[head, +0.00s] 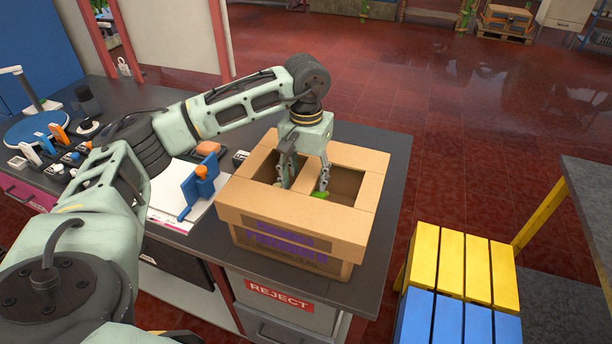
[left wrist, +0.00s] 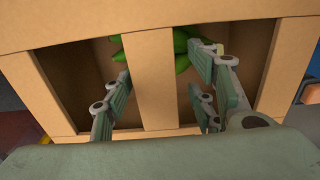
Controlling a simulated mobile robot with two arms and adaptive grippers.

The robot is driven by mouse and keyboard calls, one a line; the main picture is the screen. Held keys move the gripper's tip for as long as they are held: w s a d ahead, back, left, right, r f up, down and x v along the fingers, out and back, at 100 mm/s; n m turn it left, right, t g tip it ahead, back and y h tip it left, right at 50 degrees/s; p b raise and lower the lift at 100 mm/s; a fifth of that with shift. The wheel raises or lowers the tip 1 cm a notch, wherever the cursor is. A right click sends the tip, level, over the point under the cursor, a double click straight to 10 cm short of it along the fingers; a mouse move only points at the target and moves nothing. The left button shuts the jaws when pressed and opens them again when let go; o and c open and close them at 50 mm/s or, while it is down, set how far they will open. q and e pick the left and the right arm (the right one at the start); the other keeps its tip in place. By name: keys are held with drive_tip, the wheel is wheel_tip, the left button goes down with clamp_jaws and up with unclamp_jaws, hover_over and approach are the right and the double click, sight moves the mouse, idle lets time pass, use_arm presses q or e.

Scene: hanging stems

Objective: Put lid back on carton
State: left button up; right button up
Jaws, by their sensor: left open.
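The cardboard carton (head: 290,257) stands on the dark worktop with purple print on its front. Its lid (head: 285,220), a cardboard frame with two openings and a middle bar, lies on top of the carton and overhangs its front. I cannot tell whether it is fully seated. My left gripper (head: 304,188) points down over the lid. In the left wrist view its open fingers (left wrist: 160,72) are on either side of the lid's middle bar (left wrist: 150,105), with gaps between. Green produce (left wrist: 180,50) shows inside, partly hidden. My right gripper is not in view.
A blue holder (head: 200,188) with an orange piece stands on white paper left of the carton. A blue round stand (head: 38,128) and small items fill the left worktop. Yellow crates (head: 465,265) and blue crates (head: 440,322) stand at right. The worktop right of the carton is clear.

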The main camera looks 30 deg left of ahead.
sight(307, 176)
use_arm(q)
drive_tip(key=shift+r+p, duration=0.5)
drive_tip(key=shift+r, duration=0.4)
wheel_tip(307, 176, up, 6)
drive_tip(key=shift+f+b, duration=0.2)
drive_tip(key=shift+b, duration=0.9)
wheel_tip(307, 176, up, 6)
drive_tip(key=shift+f, duration=0.1)
drive_tip(key=shift+f, duration=0.1)
